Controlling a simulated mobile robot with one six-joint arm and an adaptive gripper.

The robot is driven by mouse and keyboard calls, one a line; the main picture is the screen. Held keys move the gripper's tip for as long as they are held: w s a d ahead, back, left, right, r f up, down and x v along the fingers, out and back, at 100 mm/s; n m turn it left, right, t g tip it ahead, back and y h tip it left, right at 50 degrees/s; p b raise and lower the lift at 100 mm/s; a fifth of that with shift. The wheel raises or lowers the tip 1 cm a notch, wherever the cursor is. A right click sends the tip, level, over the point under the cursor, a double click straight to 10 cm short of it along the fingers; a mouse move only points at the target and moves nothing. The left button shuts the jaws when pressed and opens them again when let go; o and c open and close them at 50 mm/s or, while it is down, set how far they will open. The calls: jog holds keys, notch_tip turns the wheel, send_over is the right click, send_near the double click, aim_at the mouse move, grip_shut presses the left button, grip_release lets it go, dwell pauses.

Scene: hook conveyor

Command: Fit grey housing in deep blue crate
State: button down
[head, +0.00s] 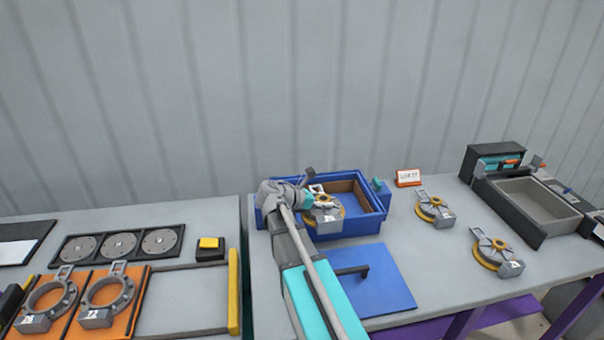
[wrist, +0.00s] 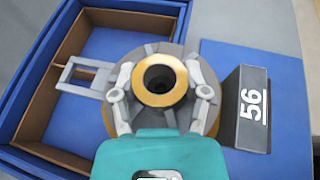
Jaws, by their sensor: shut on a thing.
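The deep blue crate (head: 352,226) stands on the grey table, open at the top, with brown dividers inside; its rim also shows in the wrist view (wrist: 36,62). My gripper (head: 309,195) is shut on a grey housing (head: 326,213) with a gold ring, by its central hub. In the wrist view my fingertips (wrist: 160,80) close on both sides of the gold-topped hub. The held housing (wrist: 140,57) has a loop handle towards the crate's inside and a block marked 56 on the opposite side, overlapping the crate's near wall in view. Its height above the crate is unclear.
A blue lid (head: 385,285) with a black handle lies in front of the crate. Two similar housings (head: 434,208) (head: 495,254) lie to the right, near a grey bin (head: 537,198). A sign (head: 408,177) stands behind. Other housings (head: 108,293) sit on orange boards at left.

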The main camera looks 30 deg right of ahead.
jog(key=shift+d, duration=0.1)
jog(key=shift+w+r, duration=0.1)
jog(key=shift+w, duration=0.15)
jog(key=w+a+r+p, duration=0.1)
jog(key=w+r+p, duration=0.1)
jog(key=w, duration=1)
jog(key=shift+a+r+p, duration=0.3)
jog(key=shift+p, duration=0.05)
jog(key=shift+w+f, duration=0.1)
jog(key=shift+f, duration=0.1)
jog(key=shift+f+b, duration=2.2)
jog(key=shift+b, duration=0.2)
jog(key=shift+f+b, duration=2)
dwell(1.1)
jog(key=shift+r, duration=0.15)
